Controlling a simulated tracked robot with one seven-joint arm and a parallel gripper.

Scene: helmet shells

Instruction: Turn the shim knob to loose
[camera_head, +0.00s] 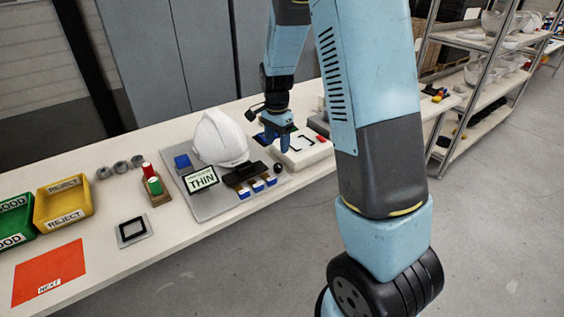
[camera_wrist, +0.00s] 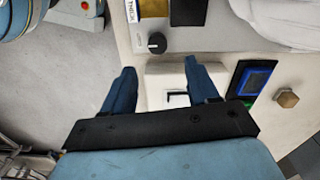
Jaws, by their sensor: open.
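The shim knob, a small dark round knob (camera_wrist: 157,43), sits on the light grey base plate (camera_wrist: 125,35) in the wrist view. A small label lies at its left; its text and the knob's setting are too small to read. My gripper (camera_wrist: 160,66) is open and empty, with its two blue fingers apart on either side of the white block below the knob in the picture. The knob lies just beyond the fingertips, between their lines. In the head view my gripper (camera_head: 284,148) points down right of the white helmet shell (camera_head: 220,138); contact with anything cannot be told.
A sign reading THIN (camera_head: 202,180) stands before the helmet. A white block (camera_head: 305,158) with a black bracket mark lies at the right. A yellow REJECT tray (camera_head: 66,215), a green tray (camera_head: 14,214) and an orange mat (camera_head: 48,272) are at the left.

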